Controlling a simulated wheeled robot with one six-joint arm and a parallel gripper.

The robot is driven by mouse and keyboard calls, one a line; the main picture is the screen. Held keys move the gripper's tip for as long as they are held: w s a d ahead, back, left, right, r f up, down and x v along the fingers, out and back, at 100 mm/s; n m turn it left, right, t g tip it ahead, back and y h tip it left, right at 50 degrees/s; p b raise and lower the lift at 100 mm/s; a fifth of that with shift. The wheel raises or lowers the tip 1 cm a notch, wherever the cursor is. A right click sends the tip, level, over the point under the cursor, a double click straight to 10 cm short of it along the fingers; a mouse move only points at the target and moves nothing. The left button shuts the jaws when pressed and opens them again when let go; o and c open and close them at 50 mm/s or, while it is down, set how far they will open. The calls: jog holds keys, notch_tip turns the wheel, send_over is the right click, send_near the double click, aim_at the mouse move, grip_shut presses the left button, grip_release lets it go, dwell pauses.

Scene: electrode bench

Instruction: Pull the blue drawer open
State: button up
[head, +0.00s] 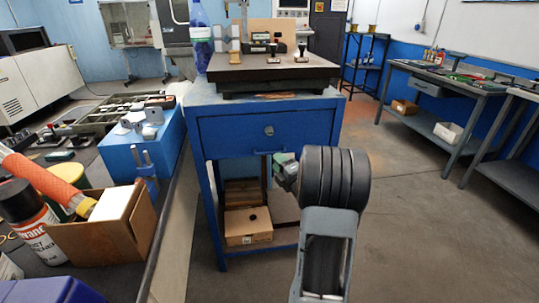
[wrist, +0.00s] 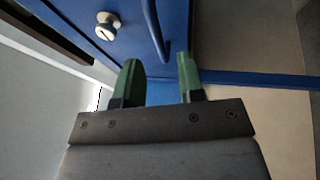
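The blue drawer (head: 228,138) is in the front of a blue bench in the head view and looks shut. Its silver lock (head: 268,131) is in the middle of the front and also shows in the wrist view (wrist: 106,26). A curved blue bar handle (wrist: 152,28) stands out beside the lock in the wrist view. My gripper (wrist: 158,58) is open, with two green fingers apart and nothing between them. The handle's near end lies just ahead of the gap between the fingertips. In the head view my arm hides part of my gripper (head: 282,161).
A dark plate (head: 290,72) with instruments and a bottle (head: 201,40) sit on the bench top. Cardboard boxes (head: 248,227) are on the shelf below. A cluttered table stands close on the left. The floor (head: 420,220) on the right is clear.

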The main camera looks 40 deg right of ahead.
aim_at(270, 153)
jog(key=shift+w+d+r, duration=0.1)
jog(key=shift+w+r, duration=0.05)
jog(key=shift+w, duration=0.8)
jog(key=shift+w+r, duration=0.2)
jog(key=shift+w, duration=0.8)
jog(key=shift+w+d+r, duration=0.1)
jog(key=shift+w+r, duration=0.05)
jog(key=shift+w, duration=0.8)
grip_shut()
